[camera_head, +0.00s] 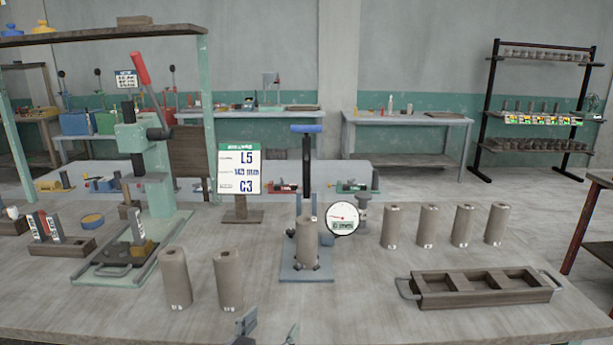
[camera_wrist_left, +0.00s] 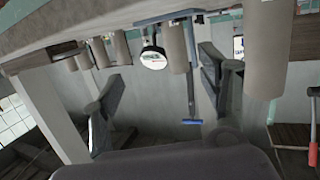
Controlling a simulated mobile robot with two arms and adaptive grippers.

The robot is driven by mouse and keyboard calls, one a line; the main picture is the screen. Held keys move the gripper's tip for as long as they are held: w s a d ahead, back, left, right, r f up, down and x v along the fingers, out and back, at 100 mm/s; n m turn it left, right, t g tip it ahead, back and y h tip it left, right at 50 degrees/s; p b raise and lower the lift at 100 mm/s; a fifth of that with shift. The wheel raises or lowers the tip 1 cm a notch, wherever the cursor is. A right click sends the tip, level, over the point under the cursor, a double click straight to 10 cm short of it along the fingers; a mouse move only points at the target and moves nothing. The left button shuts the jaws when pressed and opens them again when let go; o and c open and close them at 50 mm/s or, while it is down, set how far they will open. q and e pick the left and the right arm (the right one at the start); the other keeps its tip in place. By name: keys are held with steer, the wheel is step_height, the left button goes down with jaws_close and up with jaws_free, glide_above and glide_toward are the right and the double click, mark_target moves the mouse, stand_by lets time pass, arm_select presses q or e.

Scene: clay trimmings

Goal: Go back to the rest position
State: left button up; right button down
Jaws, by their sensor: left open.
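My left gripper (camera_head: 268,331) shows only by its fingertips at the bottom edge of the head view, at the front of the table (camera_head: 370,308). In the left wrist view (camera_wrist_left: 160,92) its two fingers stand wide apart with nothing held between them. That view is turned over, with the tabletop along the top. Two clay cylinders (camera_head: 175,278) (camera_head: 228,281) stand upright beyond and left of the gripper. My right gripper is not in view.
A lever press (camera_head: 152,165) with a red handle stands at the left. A dial gauge (camera_head: 342,218) stands by a cylinder (camera_head: 307,243) on a grey base. Several cylinders (camera_head: 428,226) stand behind an empty divided tray (camera_head: 480,299) at the right. A sign (camera_head: 239,170) stands at the back.

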arm_select(q)
steer(key=s+a+f+n+g+y, duration=0.1)
steer(key=s+a+f+g+y, duration=0.45)
steer(key=s+f, duration=0.95)
steer(key=s+a+f+g, duration=0.2)
steer(key=s+a+g, duration=0.15)
steer(key=s, duration=0.45)
steer(key=s+a+f+g, duration=0.1)
steer(key=s+a+g, duration=0.1)
steer(key=s+a, duration=0.5)
steer(key=s+d+f+g+p, duration=0.1)
steer(key=s+f, duration=0.1)
steer(key=f, duration=1)
steer(key=s+d+f+g+p, duration=0.1)
steer(key=d+f, duration=0.1)
steer(key=f, duration=1.1)
steer(key=s+a+f+p, duration=0.1)
steer(key=s+a+f, duration=0.2)
steer(key=s+f, duration=1.1)
steer(key=s, duration=0.2)
steer(key=shift+s+a+g, duration=0.2)
steer(key=shift+s+g, duration=0.2)
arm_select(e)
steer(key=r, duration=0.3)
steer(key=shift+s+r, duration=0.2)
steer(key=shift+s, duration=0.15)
